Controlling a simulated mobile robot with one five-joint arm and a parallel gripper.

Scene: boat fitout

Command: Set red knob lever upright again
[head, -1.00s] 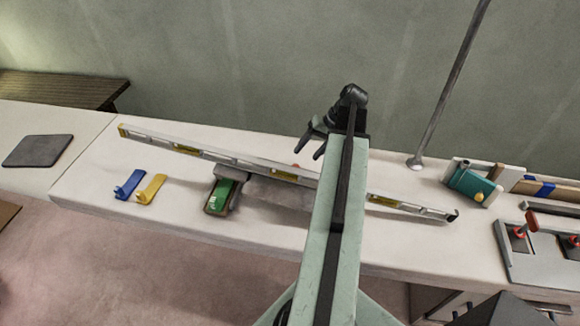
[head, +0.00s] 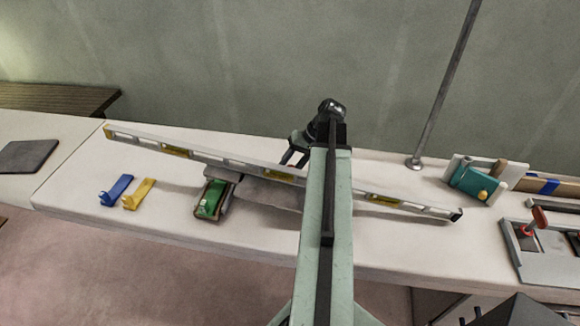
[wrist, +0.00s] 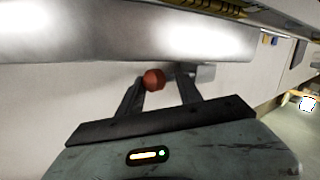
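A round red knob (wrist: 154,80) shows in the wrist view, between the two fingers and close to the left one. Its lever shaft is not clearly visible, so I cannot tell its tilt. In the head view the knob is not visible. My gripper (wrist: 158,92) is open, with its dark fingers spread and nothing clearly gripped. In the head view my gripper (head: 293,157) hangs just behind the long spirit level (head: 225,160), left of my arm. A separate red-handled lever (head: 540,217) leans on a grey panel (head: 550,258) at the far right.
The level lies slantwise across the white bench (head: 160,222). A grey tool with a green part (head: 211,197) sits before it. Blue (head: 117,190) and yellow (head: 139,193) clips lie left. A thin grey pole (head: 440,100) and a teal block (head: 471,184) stand right.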

